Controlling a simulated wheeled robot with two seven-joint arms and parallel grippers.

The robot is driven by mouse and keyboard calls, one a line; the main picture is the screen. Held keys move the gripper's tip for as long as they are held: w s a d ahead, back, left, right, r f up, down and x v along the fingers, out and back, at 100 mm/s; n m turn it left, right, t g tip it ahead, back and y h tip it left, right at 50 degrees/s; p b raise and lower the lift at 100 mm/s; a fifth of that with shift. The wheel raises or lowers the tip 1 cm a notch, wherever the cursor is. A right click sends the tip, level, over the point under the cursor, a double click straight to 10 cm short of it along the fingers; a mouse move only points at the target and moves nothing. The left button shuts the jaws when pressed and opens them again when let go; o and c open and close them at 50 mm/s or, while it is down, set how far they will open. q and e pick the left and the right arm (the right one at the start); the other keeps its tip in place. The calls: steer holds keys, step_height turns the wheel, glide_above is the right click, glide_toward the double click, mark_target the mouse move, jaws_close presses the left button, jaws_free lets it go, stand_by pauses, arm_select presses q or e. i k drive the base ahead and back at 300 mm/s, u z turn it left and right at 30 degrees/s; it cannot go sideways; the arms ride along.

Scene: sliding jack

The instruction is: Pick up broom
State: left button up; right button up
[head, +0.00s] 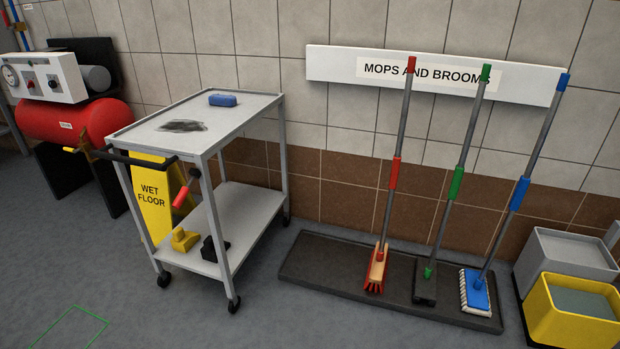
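The broom (393,177) stands at the left of three long-handled tools in the head view. It has a grey handle with red grips and a wooden head with red-orange bristles. It leans against the white "MOPS AND BROOMS" board (336,66), its head on a dark floor tray (320,262). A green-gripped tool (457,178) with a flat dark head stands beside it, and a blue-gripped mop (522,185) with a white fringe stands further right. Neither of my grippers is in view.
A grey two-shelf cart (215,147) stands left of the tools, holding a blue block (223,100) on top. A yellow wet floor sign (151,197) is behind its legs. A red compressor tank (60,122) is far left. Yellow (545,318) and grey bins stand right. Floor before the tray is clear.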

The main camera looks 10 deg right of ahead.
mark_target(378, 262)
steer(key=z, duration=0.45)
steer(key=i, duration=2.45)
steer(key=z, duration=0.7)
